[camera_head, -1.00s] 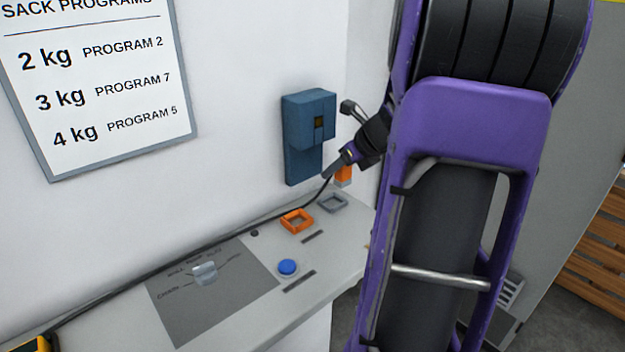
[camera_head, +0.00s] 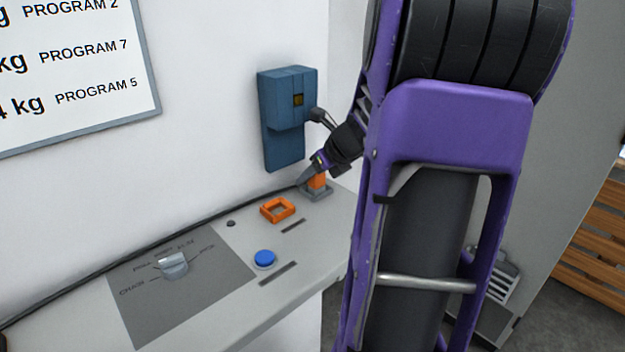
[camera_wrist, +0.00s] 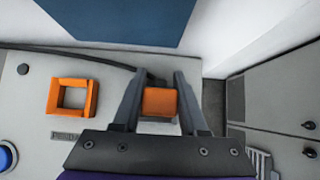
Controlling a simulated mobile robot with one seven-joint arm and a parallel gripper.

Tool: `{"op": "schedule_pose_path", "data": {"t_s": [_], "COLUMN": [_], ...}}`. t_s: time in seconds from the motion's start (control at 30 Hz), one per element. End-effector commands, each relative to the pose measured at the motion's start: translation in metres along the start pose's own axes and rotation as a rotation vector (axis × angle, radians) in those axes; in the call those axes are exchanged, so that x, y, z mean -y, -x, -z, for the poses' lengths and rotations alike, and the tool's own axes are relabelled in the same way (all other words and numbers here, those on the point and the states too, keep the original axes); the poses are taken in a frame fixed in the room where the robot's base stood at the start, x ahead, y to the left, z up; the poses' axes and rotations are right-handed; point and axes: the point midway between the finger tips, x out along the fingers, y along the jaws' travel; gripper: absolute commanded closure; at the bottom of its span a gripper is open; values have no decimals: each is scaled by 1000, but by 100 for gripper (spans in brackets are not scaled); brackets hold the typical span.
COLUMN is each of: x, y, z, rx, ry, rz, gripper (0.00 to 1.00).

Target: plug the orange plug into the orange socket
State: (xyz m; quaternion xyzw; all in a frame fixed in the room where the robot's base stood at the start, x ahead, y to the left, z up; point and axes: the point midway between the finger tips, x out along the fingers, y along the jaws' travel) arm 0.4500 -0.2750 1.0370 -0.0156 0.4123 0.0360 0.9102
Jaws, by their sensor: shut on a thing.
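My gripper (camera_head: 312,177) is shut on the orange plug (camera_head: 317,182), a small block between the two fingers. In the wrist view the orange plug (camera_wrist: 160,102) sits between the fingertips of my gripper (camera_wrist: 159,90). In the head view the plug is right at the grey socket (camera_head: 318,195), low over it or touching it; I cannot tell whether it is inside. The orange socket (camera_head: 283,216) is an empty square frame on the counter, left of the plug. The orange socket also shows in the wrist view (camera_wrist: 55,97).
A dark cable (camera_head: 150,240) runs along the back of the counter to the plug. A blue box (camera_head: 283,145) hangs on the wall behind. A blue button (camera_head: 264,258) and a grey dial (camera_head: 174,265) are on the counter (camera_head: 235,310) to the left.

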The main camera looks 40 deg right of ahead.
Motion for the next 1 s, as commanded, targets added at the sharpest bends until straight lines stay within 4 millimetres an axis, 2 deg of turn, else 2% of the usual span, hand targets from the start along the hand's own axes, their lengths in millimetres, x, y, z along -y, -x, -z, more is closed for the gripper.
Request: {"op": "schedule_pose_path", "data": {"t_s": [0.37, 0.4, 0.53, 1.0], "x": [0, 0, 0, 1], "y": [-4, -2, -2, -3], "z": [2, 2, 2, 3], "rx": [1, 1, 1, 1], "ry": [0, 0, 0, -1], "rz": [0, 0, 0, 1], "gripper": [100, 51, 28, 28]}}
